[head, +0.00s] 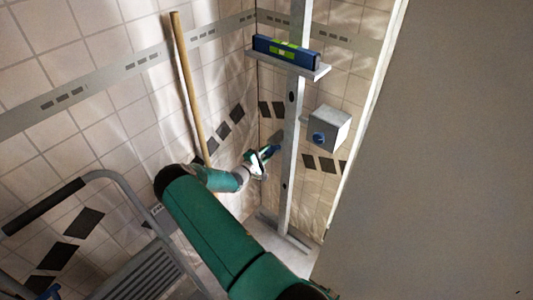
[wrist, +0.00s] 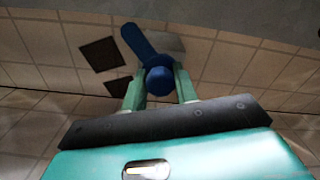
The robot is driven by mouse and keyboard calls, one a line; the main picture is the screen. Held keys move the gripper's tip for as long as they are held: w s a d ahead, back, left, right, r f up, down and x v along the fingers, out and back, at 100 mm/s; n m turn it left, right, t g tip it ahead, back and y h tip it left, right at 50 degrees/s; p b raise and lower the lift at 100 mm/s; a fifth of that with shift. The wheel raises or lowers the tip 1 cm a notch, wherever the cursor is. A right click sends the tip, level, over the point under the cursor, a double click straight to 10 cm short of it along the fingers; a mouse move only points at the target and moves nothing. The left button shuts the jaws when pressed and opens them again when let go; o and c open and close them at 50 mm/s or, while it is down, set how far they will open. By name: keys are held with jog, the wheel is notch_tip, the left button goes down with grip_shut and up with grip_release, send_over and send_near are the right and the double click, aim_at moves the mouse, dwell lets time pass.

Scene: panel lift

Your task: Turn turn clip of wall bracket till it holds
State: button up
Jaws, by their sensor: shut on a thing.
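The turn clip (wrist: 136,42) is blue, with a round knob and a flat lever. In the wrist view the knob sits between the two green fingers of my gripper (wrist: 160,77), which is shut on it. The lever points up and to the left, past the fingertips. A grey piece (wrist: 170,42), perhaps part of the wall bracket, shows behind the clip. In the head view my gripper (head: 262,157) is beside the upright grey post, with the blue clip (head: 272,150) at its tip. The bracket itself is mostly hidden there.
The grey post (head: 291,120) carries a small shelf with a blue spirit level (head: 285,50). A grey box (head: 331,127) with a blue knob is right of the post. A wooden pole (head: 183,80) leans on the tiled wall. A step ladder (head: 125,195) stands left; a large grey panel (head: 455,150) fills the right.

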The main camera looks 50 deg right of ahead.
jog(key=m, duration=0.5)
jog(key=shift+s+m, duration=0.1)
jog(key=shift+m, duration=0.2)
jog(key=m, duration=0.3)
jog(key=shift+o, duration=0.3)
jog(key=shift+f+m, duration=0.2)
jog(key=shift+m, duration=1.1)
jog(key=shift+s, duration=0.1)
jog(key=shift+s+f, duration=0.1)
jog(key=shift+f, duration=0.1)
jog(key=o, duration=0.9)
jog(key=shift+f, duration=0.1)
jog(key=shift+w+r, duration=0.2)
jog(key=shift+r, duration=0.1)
